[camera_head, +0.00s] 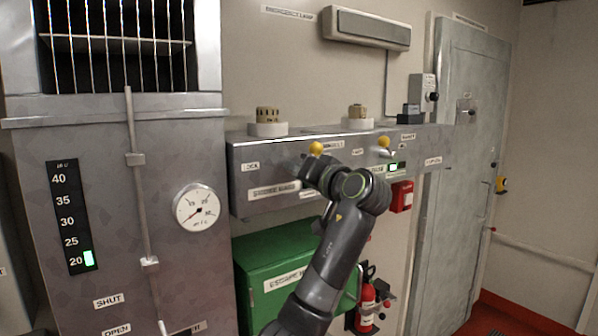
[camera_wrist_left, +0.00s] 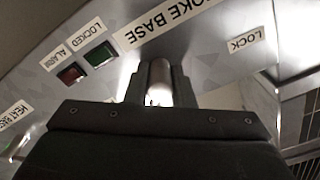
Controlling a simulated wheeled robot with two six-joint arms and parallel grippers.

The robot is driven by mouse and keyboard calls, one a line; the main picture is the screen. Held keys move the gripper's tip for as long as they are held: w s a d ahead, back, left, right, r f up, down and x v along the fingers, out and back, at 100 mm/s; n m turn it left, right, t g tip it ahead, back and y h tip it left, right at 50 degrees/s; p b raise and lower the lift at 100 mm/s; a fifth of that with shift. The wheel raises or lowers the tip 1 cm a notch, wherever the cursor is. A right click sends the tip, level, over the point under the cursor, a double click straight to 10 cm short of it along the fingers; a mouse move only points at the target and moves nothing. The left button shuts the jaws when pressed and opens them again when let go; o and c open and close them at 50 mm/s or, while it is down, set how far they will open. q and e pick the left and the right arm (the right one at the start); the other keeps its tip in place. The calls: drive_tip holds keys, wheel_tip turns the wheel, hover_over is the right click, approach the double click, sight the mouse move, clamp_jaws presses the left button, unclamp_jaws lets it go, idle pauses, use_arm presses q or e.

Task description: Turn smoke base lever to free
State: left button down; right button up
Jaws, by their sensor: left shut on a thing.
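The smoke base lever has a yellow knob (camera_head: 317,148) that shows just above my left gripper (camera_head: 314,168) at the front of the grey panel. In the left wrist view its pale metal shaft (camera_wrist_left: 160,72) stands between the two fingers of my left gripper (camera_wrist_left: 160,88), which are shut on it. The SMOKE BASE label (camera_head: 274,190) is on the panel to the left of the gripper. A LOCK label (camera_head: 250,167) is at the panel's left end; it also shows in the left wrist view (camera_wrist_left: 246,41). My right gripper is not in view.
A second yellow-knobbed lever (camera_head: 384,141) is further right on the panel, near a lit green indicator (camera_head: 393,167). A red box (camera_head: 402,196) hangs below. A green box (camera_head: 262,250) stands under the panel. A gauge (camera_head: 199,207) is at left.

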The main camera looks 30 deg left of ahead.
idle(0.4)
use_arm(q)
drive_tip(key=c, duration=1.3)
unclamp_jaws()
drive_tip(key=shift+o, duration=0.2)
drive_tip(key=shift+s+d+f, duration=0.1)
drive_tip(key=shift+d, duration=0.15)
drive_tip(key=b+v, duration=0.7)
drive_tip(key=v, duration=1)
